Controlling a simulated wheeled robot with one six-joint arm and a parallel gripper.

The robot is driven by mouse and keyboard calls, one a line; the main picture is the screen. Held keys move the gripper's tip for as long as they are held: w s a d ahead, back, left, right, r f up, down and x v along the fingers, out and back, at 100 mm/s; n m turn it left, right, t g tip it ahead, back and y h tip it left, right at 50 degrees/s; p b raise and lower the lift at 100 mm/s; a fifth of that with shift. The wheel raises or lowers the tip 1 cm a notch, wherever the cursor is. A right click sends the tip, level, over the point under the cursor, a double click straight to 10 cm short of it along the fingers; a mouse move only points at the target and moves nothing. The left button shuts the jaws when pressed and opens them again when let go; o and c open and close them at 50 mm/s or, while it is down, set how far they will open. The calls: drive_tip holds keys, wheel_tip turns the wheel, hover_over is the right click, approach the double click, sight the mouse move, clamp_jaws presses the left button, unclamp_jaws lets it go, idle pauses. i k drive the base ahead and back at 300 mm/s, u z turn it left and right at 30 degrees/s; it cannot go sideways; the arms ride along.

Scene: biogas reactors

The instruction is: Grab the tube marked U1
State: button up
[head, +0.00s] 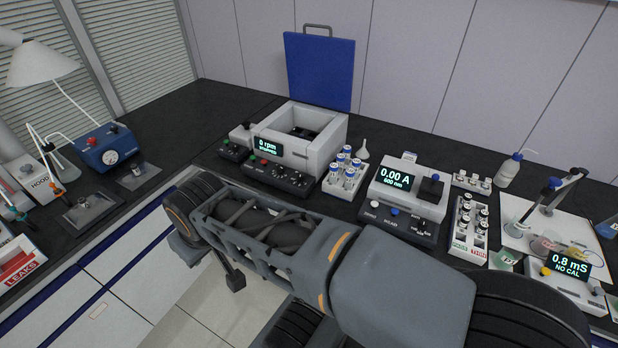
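No tube shows a readable U1 mark at this size. A white rack (331,187) left of centre holds several tubes with blue and white caps (346,162). A second white rack (459,243) right of centre holds several tubes with dark and white tops (466,212). A small white rack (458,181) behind it holds several short vials. My arm crosses the front of the bench. A small dark part below it (236,278) looks like a piece of my gripper, in front of the bench and apart from the racks; the rest is hidden.
A centrifuge-like box (318,150) reading 0 rpm has its blue lid (319,70) up. A photometer (405,190) stands between the two larger racks. A meter (566,283) and probes (545,195) are at right. Bare black bench (190,135) lies left of the box.

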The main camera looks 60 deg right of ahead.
sight(333, 167)
drive_tip(key=u, duration=0.05)
drive_tip(key=i, duration=1.4)
drive_tip(key=z, duration=3.05)
